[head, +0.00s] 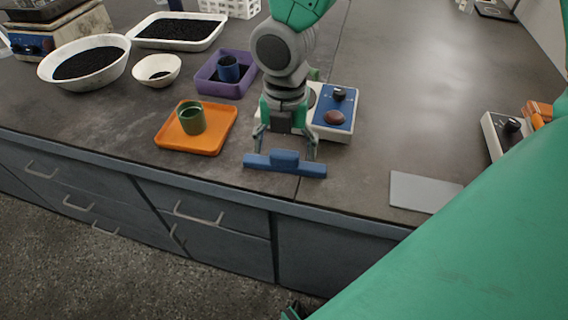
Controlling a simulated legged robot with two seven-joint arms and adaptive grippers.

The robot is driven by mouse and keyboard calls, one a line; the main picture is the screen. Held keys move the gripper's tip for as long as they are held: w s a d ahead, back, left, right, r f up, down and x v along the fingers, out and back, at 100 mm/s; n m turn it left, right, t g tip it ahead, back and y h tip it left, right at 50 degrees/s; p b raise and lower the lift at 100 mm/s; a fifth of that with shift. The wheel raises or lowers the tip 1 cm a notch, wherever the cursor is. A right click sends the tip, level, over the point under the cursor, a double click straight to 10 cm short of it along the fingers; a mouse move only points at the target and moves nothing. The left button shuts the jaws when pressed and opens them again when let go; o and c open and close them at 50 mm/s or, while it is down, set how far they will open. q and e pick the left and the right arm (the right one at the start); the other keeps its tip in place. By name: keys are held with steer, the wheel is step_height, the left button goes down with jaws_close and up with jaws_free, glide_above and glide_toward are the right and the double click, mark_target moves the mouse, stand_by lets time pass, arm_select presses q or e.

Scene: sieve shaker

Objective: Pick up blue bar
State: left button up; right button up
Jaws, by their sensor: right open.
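The blue bar (258,163) lies near the front edge of the dark worktop, long side running left to right, with a raised block at its middle. My right gripper (287,148) points down directly over the bar. Its fingers are open and spread to either side of the raised block, with the tips close to the bar. I cannot tell whether they touch it. I cannot make out my left gripper.
A control box (345,120) with a knob and red button stands behind my gripper. An orange tray (167,140) with a green cup (191,118) and a purple tray (207,84) with a blue cup (228,69) are to the left. A grey plate (422,191) lies right.

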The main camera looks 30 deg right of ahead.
step_height(320, 180, down, 2)
steer(key=shift+f, duration=0.15)
steer(key=shift+a, duration=0.1)
steer(key=c, duration=1.3)
